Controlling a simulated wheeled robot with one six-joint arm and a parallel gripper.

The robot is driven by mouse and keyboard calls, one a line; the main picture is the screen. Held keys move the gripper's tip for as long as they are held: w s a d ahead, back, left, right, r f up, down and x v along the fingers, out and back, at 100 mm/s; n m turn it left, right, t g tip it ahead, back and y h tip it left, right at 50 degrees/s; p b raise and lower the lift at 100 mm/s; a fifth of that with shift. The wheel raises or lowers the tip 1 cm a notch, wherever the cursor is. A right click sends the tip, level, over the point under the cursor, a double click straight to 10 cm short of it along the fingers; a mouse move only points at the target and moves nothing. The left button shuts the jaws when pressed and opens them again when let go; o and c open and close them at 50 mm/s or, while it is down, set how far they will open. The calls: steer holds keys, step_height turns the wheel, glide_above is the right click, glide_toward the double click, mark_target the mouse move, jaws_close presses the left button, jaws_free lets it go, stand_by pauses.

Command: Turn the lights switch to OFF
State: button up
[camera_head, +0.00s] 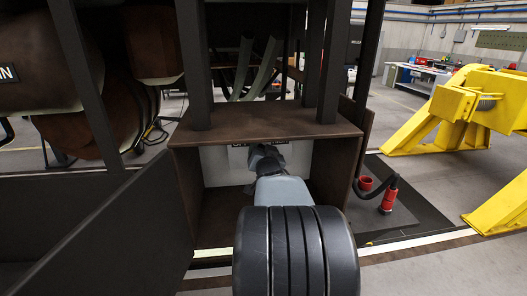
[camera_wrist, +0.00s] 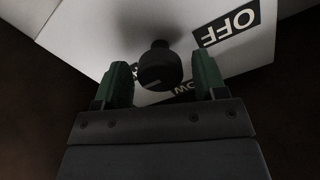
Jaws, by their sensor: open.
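The lights switch (camera_wrist: 158,66) is a dark round knob on a white panel (camera_wrist: 85,25) in the wrist view. An OFF label (camera_wrist: 228,22) is on the panel to the upper right of the knob, seen upside down. Another label (camera_wrist: 183,90) is partly hidden behind my right finger. My gripper (camera_wrist: 163,85) is open, with one green finger on each side of the knob. I cannot tell whether either finger touches it. In the head view my gripper (camera_head: 264,158) is inside the brown box, in front of the white panel (camera_head: 215,165), and hides the knob.
The brown metal box (camera_head: 265,123) encloses my gripper with a top and side walls. A dark slanted plate (camera_head: 110,230) stands at the left. A red connector with a black hose (camera_head: 388,200) and yellow stands (camera_head: 470,105) are at the right.

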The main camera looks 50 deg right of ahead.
steer(key=c, duration=0.9)
